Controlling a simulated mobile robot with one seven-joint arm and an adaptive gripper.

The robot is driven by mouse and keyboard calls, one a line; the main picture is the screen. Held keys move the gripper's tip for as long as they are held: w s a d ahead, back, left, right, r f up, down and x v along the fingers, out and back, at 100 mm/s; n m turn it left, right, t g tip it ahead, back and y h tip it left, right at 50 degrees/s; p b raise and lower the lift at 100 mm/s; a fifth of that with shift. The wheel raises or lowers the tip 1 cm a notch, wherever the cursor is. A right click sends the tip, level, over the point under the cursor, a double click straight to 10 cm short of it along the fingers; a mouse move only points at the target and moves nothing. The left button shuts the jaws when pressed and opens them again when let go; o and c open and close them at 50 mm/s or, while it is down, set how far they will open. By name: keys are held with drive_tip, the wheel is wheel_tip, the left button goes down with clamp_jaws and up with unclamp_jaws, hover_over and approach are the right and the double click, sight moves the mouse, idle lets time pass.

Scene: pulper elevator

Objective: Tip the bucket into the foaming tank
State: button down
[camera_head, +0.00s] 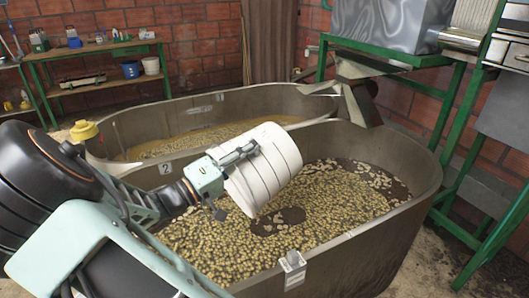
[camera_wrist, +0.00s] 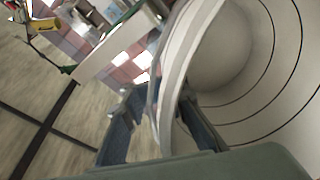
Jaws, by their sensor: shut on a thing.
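A white ribbed bucket (camera_head: 268,165) is held tilted above the front tank (camera_head: 345,262), which carries a "2" label and holds many pale beans with dark liquid patches. My gripper (camera_head: 240,153) is shut on the bucket at its left side. In the wrist view the two fingers (camera_wrist: 160,128) stand on either side of the curved bucket rim or wall (camera_wrist: 180,40). The back tank (camera_head: 270,97), labelled "1", holds tan liquid with pale matter along it. I cannot tell for sure which tank is the foaming one. No stream from the bucket is visible.
A grey metal chute (camera_head: 360,95) stands at the far end of the tanks on a green frame (camera_head: 455,110). A yellow-topped object (camera_head: 84,131) is at the back tank's left end. A green shelf (camera_head: 100,50) with small containers stands by the brick wall.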

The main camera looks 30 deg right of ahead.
sight(242, 160)
drive_tip(key=shift+s+a+r+h+b, duration=0.1)
drive_tip(key=shift+a+r+h+b, duration=0.15)
drive_tip(key=shift+a+h, duration=0.55)
drive_tip(key=shift+a+r+h+b, duration=0.1)
drive_tip(key=shift+a+h+b, duration=0.2)
drive_tip(key=shift+a, duration=0.85)
drive_tip(key=shift+t, duration=0.3)
